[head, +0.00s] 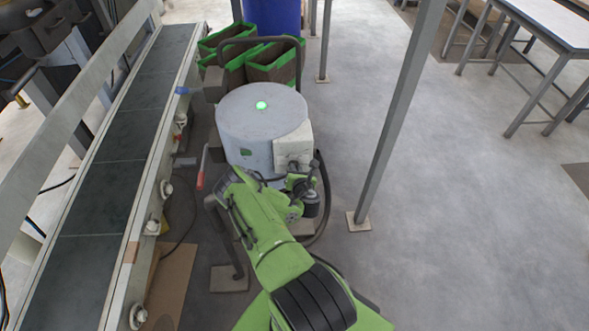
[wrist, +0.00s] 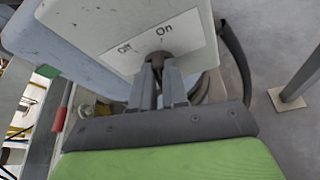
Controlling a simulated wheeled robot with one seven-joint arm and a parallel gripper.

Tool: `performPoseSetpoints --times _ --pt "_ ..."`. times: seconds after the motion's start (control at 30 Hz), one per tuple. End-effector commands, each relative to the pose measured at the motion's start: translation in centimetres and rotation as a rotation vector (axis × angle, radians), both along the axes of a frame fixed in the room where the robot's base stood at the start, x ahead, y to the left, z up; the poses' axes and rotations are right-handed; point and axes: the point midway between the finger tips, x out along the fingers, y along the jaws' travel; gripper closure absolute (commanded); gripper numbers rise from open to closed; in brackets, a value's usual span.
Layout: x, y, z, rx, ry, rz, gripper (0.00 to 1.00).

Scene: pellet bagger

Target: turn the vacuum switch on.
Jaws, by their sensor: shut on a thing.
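The vacuum (head: 262,125) is a grey-blue drum with a green light glowing on its top. A pale switch box (head: 293,150) sits on its near right side. In the wrist view the box's white label (wrist: 160,40) reads "Off" on the left and "On" on the right. The dark switch (wrist: 174,60) sits at the label's lower edge, below the word "On". My gripper (wrist: 163,72) is shut on it, its grey fingers hiding much of it. In the head view my gripper (head: 293,174) is up against the box, its fingertips mostly hidden.
A conveyor (head: 125,135) runs along the left. Green-rimmed bins (head: 272,62) and a blue barrel (head: 272,14) stand behind the vacuum. A grey post (head: 398,115) stands to the right, with open floor beyond. A dark hose (head: 323,200) curves beside the vacuum.

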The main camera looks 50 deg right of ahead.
Motion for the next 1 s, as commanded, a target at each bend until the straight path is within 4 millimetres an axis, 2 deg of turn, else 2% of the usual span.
performPoseSetpoints --times 0.4,1.0 --pt "-0.18 -0.23 -0.14 0.136 -0.158 0.0 1.0" --pt "-0.15 -0.21 -0.15 0.162 -0.185 0.0 1.0"
